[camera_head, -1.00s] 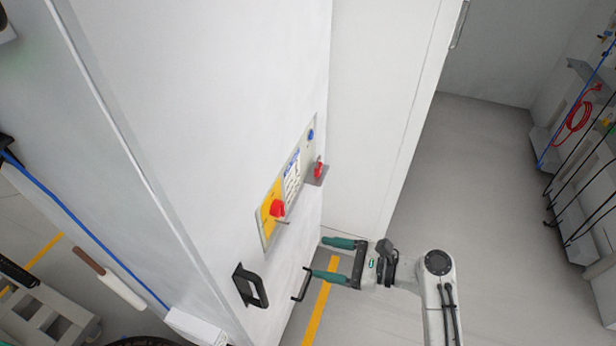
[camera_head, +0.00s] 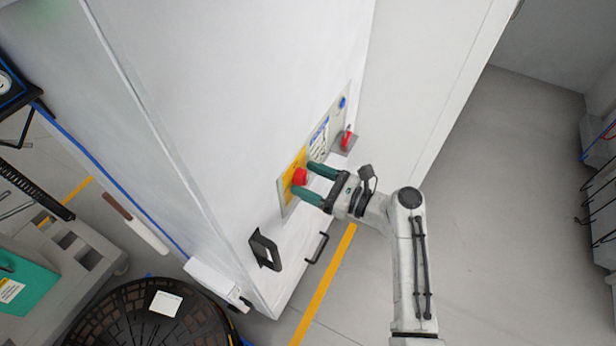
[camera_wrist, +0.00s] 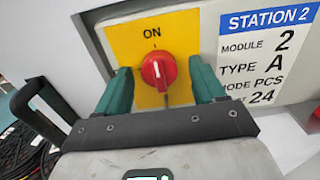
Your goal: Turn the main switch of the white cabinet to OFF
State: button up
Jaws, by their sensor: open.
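The white cabinet (camera_head: 230,90) fills the middle of the head view. Its side panel carries a red rotary main switch (camera_head: 299,176) on a yellow plate (camera_head: 288,190). In the wrist view the red switch (camera_wrist: 158,70) sits below the word ON on the yellow plate (camera_wrist: 122,38), and its white mark points roughly up toward ON. My gripper (camera_head: 312,182) is at the panel with its green fingers open. In the wrist view its fingertips (camera_wrist: 160,80) stand on the left and right of the switch, with a gap on each side.
A label (camera_wrist: 262,50) reading STATION 2 is right of the switch. A red padlock-like part (camera_head: 347,138) sits on a small bracket nearby. Black handles (camera_head: 264,250) project from the cabinet below. A black round reel (camera_head: 150,315) stands at lower left.

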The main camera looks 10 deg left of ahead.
jog(key=shift+w+a, duration=0.1)
jog(key=shift+a, duration=0.3)
jog(key=shift+c, duration=0.2)
jog(key=c, duration=1)
